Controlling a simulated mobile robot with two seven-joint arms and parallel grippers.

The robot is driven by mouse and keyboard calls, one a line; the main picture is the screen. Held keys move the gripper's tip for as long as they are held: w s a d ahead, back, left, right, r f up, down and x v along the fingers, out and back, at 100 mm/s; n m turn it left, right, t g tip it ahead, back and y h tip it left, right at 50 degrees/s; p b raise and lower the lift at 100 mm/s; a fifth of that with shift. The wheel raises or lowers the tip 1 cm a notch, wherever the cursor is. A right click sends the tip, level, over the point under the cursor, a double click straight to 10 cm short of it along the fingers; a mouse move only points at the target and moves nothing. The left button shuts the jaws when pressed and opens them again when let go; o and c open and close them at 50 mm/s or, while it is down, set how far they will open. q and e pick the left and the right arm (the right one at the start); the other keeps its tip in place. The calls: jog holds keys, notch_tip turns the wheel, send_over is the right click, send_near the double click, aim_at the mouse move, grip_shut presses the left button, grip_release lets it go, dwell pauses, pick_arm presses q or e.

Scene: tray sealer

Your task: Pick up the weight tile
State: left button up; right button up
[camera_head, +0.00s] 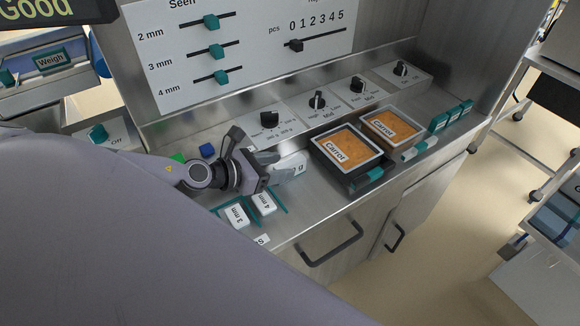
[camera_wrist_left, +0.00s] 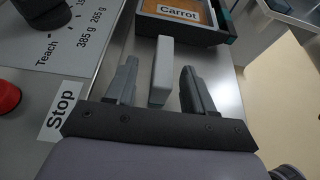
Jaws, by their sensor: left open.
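The weight tile (camera_head: 294,164) is a white block with black print, partly covered by my gripper, on the steel counter in the head view. In the left wrist view the tile (camera_wrist_left: 162,62) stands as a narrow pale block. My left gripper (camera_head: 279,167) is open at the tile. In the left wrist view its two fingers (camera_wrist_left: 159,80) are on either side of the tile's near part, with a gap visible on both sides. The tile's far end reaches past the fingertips. My right gripper is not in view.
White tiles marked 3 mm (camera_head: 236,215) and 4 mm (camera_head: 264,202) lie in front. Knobs (camera_head: 269,119) line the back. A red button (camera_wrist_left: 8,96) is left in the wrist view.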

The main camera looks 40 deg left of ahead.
aim_at(290, 166)
pick_arm(q)
jog(key=shift+x, duration=2.05)
jog(key=shift+s+d+f, duration=0.1)
jog(key=shift+s+d, duration=0.05)
grip_shut()
jog(key=shift+p, duration=0.3)
